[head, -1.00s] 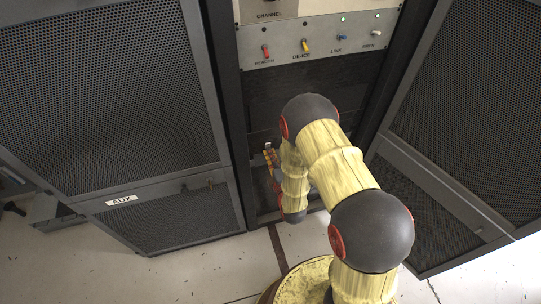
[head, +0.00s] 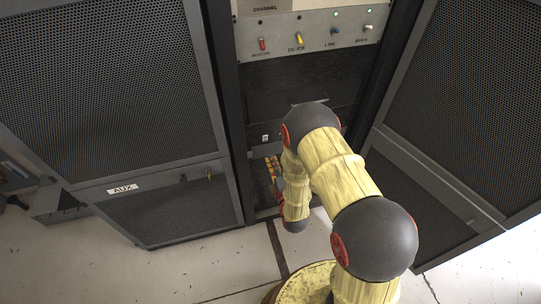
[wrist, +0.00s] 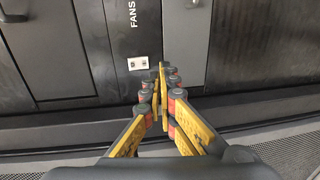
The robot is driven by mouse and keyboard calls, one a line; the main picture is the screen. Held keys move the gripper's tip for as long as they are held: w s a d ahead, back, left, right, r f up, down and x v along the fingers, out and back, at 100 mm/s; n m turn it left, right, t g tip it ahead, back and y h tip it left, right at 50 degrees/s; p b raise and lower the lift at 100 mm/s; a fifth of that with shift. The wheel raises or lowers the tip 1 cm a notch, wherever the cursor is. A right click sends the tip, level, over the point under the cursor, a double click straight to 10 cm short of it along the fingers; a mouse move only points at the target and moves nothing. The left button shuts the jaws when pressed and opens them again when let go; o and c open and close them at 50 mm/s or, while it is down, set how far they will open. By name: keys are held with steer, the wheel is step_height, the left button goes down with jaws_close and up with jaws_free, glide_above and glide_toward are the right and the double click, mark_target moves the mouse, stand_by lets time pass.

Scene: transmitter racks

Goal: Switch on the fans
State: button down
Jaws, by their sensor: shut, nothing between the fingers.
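The fans control is a small white plate with dark marks (wrist: 138,63) on a dark strip lettered FANS (wrist: 132,14), which reads sideways in the wrist view. In the head view the plate (head: 265,137) shows low inside the open rack, left of my arm. Its on or off position is too small to tell. My gripper (wrist: 158,82), with yellow and red fingers, is shut and empty. In the wrist view its tips lie just right of and below the plate. In the head view the gripper (head: 272,167) is below the plate, partly hidden by my arm.
Above is a pale panel (head: 310,42) with red, yellow, blue and white toggles; green lights glow over the right two. Mesh doors stand at left (head: 105,95) and right (head: 470,110), the left one labelled AUX. Pale floor lies in front.

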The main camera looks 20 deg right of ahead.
steer(key=s+p, duration=0.1)
steer(key=s, duration=0.6)
steer(key=shift+f, duration=0.3)
steer(key=s+f+m+g, duration=0.9)
steer(key=s+f+g, duration=0.15)
steer(key=f, duration=0.35)
steer(key=s+r+m, duration=0.3)
steer(key=s+r, duration=0.1)
steer(key=r, duration=1.3)
steer(key=s+r+m, duration=0.3)
steer(key=s+r, duration=0.1)
steer(key=r, duration=1.3)
steer(key=s+r+m+p, duration=0.1)
steer(key=s+r+m, duration=0.2)
steer(key=r, duration=1.5)
steer(key=shift+s+d, duration=0.2)
steer(key=shift+s, duration=0.6)
